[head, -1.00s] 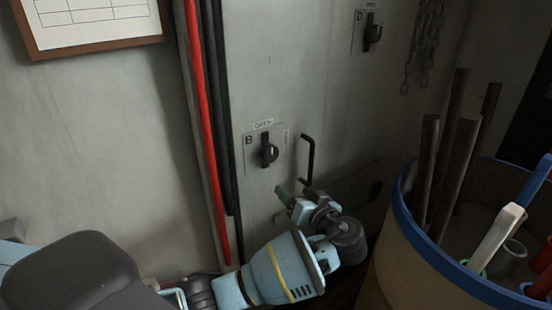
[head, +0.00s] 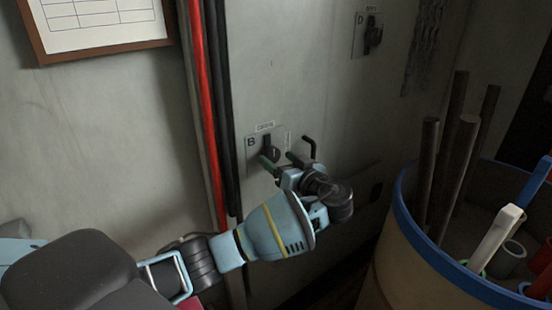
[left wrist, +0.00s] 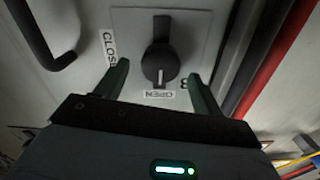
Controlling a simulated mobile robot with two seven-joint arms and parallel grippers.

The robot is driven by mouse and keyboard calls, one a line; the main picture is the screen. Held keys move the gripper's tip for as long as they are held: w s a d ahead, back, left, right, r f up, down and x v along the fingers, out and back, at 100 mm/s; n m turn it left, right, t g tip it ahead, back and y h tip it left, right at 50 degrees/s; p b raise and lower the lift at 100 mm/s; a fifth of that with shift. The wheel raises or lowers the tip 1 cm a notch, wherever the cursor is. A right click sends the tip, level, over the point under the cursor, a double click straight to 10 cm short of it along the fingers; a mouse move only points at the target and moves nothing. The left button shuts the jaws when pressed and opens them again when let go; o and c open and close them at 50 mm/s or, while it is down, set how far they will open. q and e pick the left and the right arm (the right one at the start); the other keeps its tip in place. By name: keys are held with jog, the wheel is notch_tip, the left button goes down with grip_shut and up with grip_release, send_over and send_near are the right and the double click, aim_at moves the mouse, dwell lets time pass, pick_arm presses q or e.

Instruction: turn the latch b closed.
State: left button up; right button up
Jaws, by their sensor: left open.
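Latch B (head: 267,146) is a black knob on a grey plate (head: 251,160) on the wall, with an OPEN label above it and a second label to its right. Its handle stands upright, in line with the OPEN label. In the left wrist view the knob (left wrist: 160,62) sits between the two fingers, with the CLOSE label to the left. My left gripper (head: 274,160) is open just in front of the lower part of the latch; it also shows in the left wrist view (left wrist: 160,85). I see no grip on the knob. My right gripper is not in view.
A black bent handle (head: 310,146) is on the wall right of latch B. Red and black pipes (head: 207,120) run down to its left. Latch D (head: 372,36) is higher up. A blue-rimmed barrel (head: 397,228) holding rods and tools stands at the right.

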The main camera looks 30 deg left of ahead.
pick_arm(q)
jog(key=shift+w+a, duration=0.3)
jog(key=shift+a, duration=0.35)
jog(key=c, duration=1)
